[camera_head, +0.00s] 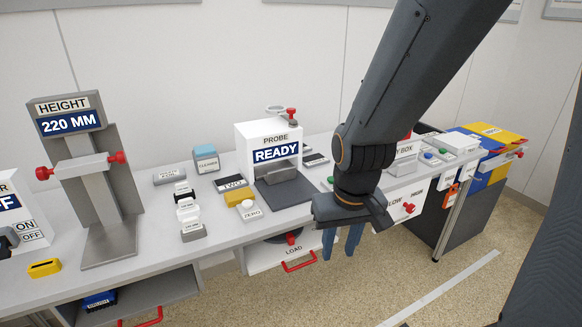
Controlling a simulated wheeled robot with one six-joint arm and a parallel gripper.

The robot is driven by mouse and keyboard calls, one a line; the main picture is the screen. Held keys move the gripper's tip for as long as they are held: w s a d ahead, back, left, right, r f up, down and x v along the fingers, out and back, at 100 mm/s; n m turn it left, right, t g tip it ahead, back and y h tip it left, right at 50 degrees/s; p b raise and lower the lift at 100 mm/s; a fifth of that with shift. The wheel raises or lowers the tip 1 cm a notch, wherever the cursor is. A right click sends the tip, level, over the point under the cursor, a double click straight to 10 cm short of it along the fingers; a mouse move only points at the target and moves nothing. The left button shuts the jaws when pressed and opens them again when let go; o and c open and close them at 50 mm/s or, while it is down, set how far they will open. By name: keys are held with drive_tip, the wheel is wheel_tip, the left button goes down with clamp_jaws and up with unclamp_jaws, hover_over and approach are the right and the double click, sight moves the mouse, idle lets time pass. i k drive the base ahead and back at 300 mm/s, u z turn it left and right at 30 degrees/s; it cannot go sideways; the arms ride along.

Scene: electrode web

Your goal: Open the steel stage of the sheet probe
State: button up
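The sheet probe (257,141) is a white box labelled PROBE with a blue READY display, standing at the back middle of the bench. A dark grey steel plate (286,195), which looks like its stage, extends from the front, with a grey block (279,173) at the probe's opening. I cannot tell whether the stage is open or shut. My gripper (340,245) points down in front of the bench edge, right of and nearer than the probe. Its two blue fingers are apart with nothing visible between them. It is clear of the plate.
A height gauge (70,121) reading 220 MM stands at the left. Below is a LOAD drawer (265,257) with a red handle. Bins and boxes crowd the right.

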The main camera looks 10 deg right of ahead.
sight(281, 171)
drive_tip(key=z, duration=1.8)
drive_tip(key=i, duration=2.15)
drive_tip(key=u, duration=2.8)
